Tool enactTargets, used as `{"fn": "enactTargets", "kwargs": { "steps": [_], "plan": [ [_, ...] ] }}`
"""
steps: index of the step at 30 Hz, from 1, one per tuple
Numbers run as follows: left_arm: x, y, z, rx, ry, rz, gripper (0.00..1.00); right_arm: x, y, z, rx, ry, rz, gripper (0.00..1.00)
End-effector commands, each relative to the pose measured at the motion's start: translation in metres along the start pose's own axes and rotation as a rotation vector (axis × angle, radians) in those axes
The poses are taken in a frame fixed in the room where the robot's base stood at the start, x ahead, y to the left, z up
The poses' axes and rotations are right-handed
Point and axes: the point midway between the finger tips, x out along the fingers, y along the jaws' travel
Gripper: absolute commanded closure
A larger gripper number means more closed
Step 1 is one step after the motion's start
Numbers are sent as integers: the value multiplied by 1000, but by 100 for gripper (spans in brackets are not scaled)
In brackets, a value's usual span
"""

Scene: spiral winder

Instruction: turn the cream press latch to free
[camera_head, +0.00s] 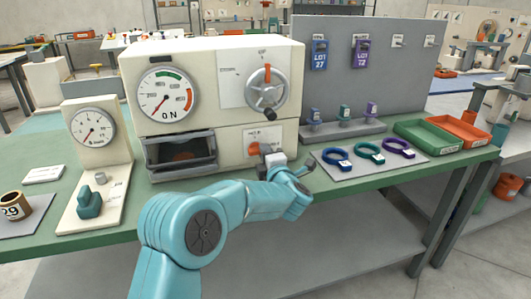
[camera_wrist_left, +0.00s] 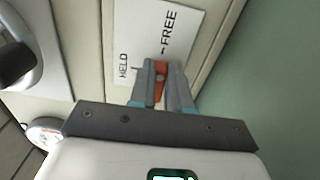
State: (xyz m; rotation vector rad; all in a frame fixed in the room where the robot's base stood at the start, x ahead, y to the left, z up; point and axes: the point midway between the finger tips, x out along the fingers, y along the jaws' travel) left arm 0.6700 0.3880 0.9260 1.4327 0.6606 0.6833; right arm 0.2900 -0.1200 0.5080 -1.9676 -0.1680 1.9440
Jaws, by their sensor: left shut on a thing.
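The cream press (camera_head: 215,95) stands on the green bench, with a dial, a wheel with a handle and a lower drawer opening on its front. Its small orange latch (camera_head: 254,148) sits low on the right of the front. My left gripper (camera_head: 268,152) is at the latch, its fingers closed on it. In the left wrist view the orange latch (camera_wrist_left: 161,68) shows between the gripper's two grey fingers (camera_wrist_left: 162,82), beside a white plate (camera_wrist_left: 150,35) reading HELD and FREE. The fingers hide part of the latch, so its exact setting is unclear. My right gripper is not in view.
A gauge stand (camera_head: 98,150) is left of the press. Coloured rings (camera_head: 367,152) lie on a grey mat to the right, before a grey panel (camera_head: 385,85) with hanging tags. Green (camera_head: 428,134) and orange (camera_head: 460,129) trays stand at the bench's right end.

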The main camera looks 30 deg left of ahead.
Motion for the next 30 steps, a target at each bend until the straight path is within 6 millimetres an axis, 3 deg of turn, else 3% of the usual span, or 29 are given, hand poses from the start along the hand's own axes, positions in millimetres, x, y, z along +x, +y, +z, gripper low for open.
{"fn": "enactTargets", "kwargs": {
  "steps": [19, 20, 22, 30],
  "plan": [
    [0, -1, 0, 52, -1, 0, 100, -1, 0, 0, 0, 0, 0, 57],
    [0, -1, 0, 52, -1, 0, 80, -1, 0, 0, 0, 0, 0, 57],
    [0, -1, 0, 51, -1, 0, 57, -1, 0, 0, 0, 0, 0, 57],
    [0, -1, 0, 49, -1, 0, 57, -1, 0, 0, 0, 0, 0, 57]
  ]
}}
